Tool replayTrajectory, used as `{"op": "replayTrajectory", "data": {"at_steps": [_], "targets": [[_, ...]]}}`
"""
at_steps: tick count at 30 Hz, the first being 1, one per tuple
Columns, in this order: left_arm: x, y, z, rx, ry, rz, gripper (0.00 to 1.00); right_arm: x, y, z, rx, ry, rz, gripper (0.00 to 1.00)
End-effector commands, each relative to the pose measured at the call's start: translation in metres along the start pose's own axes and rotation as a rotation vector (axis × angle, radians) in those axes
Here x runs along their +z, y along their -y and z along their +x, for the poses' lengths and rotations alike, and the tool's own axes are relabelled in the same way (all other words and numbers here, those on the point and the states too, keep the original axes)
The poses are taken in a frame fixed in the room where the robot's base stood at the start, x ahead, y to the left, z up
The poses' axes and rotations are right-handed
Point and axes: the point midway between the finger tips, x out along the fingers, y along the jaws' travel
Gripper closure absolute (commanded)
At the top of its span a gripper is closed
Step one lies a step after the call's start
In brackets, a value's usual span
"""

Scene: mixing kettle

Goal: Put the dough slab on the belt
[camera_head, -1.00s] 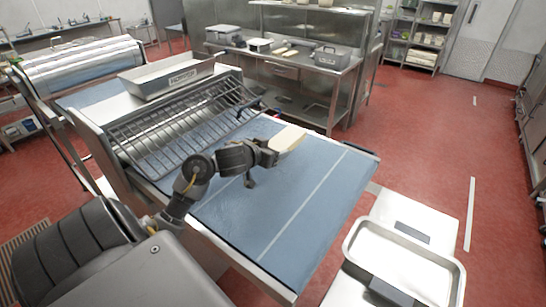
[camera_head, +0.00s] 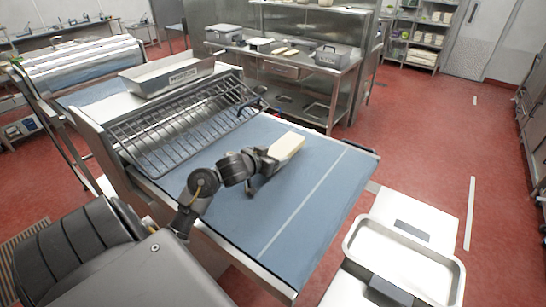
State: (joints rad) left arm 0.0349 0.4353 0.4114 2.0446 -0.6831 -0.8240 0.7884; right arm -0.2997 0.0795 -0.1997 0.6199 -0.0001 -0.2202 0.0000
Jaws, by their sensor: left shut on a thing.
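The dough slab (camera_head: 288,146) is a pale cream block over the far part of the blue belt (camera_head: 305,215). My left gripper (camera_head: 268,156) is shut on the slab's near left end. The slab looks close to the belt surface, but I cannot tell whether it touches it. The gripper's fingers are small and partly hidden by the wrist. My right gripper is not in view.
A wire guard (camera_head: 180,125) stands along the belt's left side, with a metal hopper (camera_head: 170,75) behind it. An empty metal tray (camera_head: 400,262) rests on a surface at the lower right. The belt's near and right parts are clear.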

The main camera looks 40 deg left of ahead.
Motion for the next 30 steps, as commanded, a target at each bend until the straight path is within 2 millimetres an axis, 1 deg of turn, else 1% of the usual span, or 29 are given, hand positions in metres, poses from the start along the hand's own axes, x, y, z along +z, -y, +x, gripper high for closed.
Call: {"op": "replayTrajectory", "data": {"at_steps": [1, 2, 3, 7, 16, 20, 23, 30], "targets": [[0.007, -0.002, 0.001, 0.005, 0.013, 0.0, 0.79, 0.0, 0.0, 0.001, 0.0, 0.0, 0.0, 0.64], [0.008, -0.003, 0.001, 0.005, 0.014, 0.0, 0.79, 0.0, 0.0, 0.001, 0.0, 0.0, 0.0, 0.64], [0.01, -0.003, 0.002, 0.006, 0.019, 0.0, 0.31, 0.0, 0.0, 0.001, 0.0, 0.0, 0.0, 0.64], [0.012, -0.004, 0.002, 0.008, 0.023, 0.0, 0.14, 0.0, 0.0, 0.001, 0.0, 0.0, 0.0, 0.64], [0.014, -0.005, 0.002, 0.011, 0.03, -0.001, 0.13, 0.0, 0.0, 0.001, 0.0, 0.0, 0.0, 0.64], [0.002, -0.005, -0.002, 0.01, 0.027, 0.0, 0.13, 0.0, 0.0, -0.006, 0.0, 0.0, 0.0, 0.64], [0.003, -0.003, -0.018, 0.007, 0.025, 0.005, 0.13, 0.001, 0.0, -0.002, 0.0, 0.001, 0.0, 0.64], [-0.003, -0.001, -0.074, 0.004, 0.019, 0.008, 0.13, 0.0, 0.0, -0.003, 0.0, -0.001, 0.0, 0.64]]}}
